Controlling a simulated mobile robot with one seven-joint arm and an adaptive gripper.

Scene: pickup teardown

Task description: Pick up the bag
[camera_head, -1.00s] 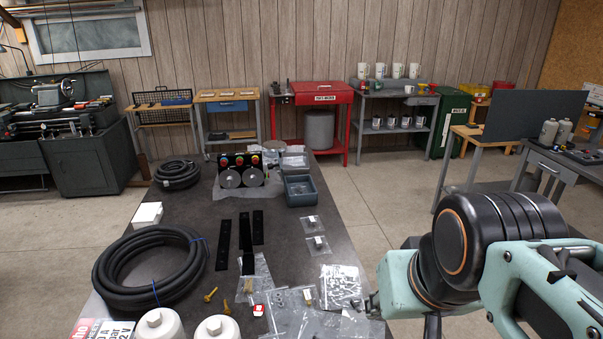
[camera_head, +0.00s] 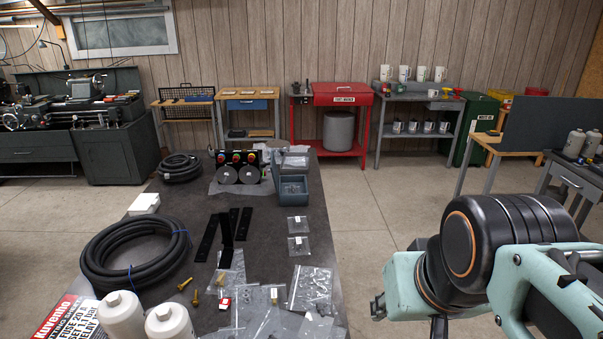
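Several clear plastic bags lie on the dark table (camera_head: 262,205), and I cannot tell which one the task means. Two small bags, each with a small part in it, lie near the right edge: the farther one (camera_head: 298,225) and the nearer one (camera_head: 299,246). A larger clear bag with small pieces (camera_head: 311,288) lies nearer, at the right edge. Another clear bag (camera_head: 262,302) lies left of it, and more clear plastic overlaps at the front. My arm reaches in at the lower right, beside the table and apart from the bags. My gripper's fingers do not show.
A black hose coil (camera_head: 132,252), two white bottles (camera_head: 121,316), black strips (camera_head: 228,228) and yellow bolts (camera_head: 195,296) crowd the left. A blue-grey bin (camera_head: 293,190) and a button panel (camera_head: 240,160) stand farther back. Open floor (camera_head: 375,220) lies right of the table.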

